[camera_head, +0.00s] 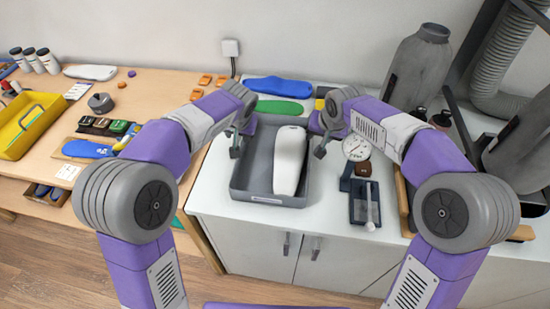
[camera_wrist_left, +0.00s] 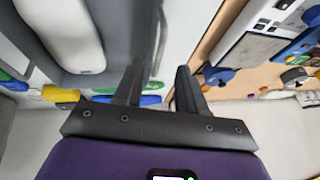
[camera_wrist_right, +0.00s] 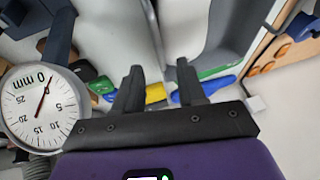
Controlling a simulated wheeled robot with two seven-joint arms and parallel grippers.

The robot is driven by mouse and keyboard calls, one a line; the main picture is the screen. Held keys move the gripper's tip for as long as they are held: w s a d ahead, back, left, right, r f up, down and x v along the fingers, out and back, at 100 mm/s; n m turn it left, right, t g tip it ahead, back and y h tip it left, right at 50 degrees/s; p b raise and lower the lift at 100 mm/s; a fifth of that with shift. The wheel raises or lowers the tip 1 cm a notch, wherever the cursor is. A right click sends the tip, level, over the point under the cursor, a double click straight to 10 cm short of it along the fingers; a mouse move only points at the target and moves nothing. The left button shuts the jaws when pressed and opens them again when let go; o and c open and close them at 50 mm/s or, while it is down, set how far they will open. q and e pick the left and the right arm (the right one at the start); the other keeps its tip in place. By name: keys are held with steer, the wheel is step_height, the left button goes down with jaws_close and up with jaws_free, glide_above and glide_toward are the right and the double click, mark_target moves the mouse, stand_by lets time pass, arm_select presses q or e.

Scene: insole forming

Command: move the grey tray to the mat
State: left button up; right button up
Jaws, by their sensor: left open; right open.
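The grey tray (camera_head: 268,199) stands on the white counter in the head view, holding a white foot-shaped form (camera_head: 289,160). My left gripper (camera_head: 235,146) is open at the tray's left side wall. In the left wrist view the tray's wall (camera_wrist_left: 117,35) reaches down close to the fingers (camera_wrist_left: 158,85). My right gripper (camera_head: 320,147) is open at the tray's right side wall. In the right wrist view the tray's rim (camera_wrist_right: 153,30) runs down toward the gap between the fingers (camera_wrist_right: 160,80). A green sliver (camera_head: 179,218) shows beside my left arm; I cannot tell whether it is the mat.
Blue (camera_head: 277,87) and green (camera_head: 279,107) insoles lie behind the grey tray. The wooden table (camera_head: 75,127) at left holds a yellow bin (camera_head: 27,127) and several small items.

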mark_target(312, 143)
arm_select(q)
steer(key=shift+x, duration=3.95)
arm_select(e)
steer(key=shift+x, duration=3.9)
arm_select(q)
jaws_close()
arm_select(e)
jaws_close()
arm_select(q)
steer(key=shift+r, duration=0.1)
arm_select(e)
steer(key=shift+r, duration=0.15)
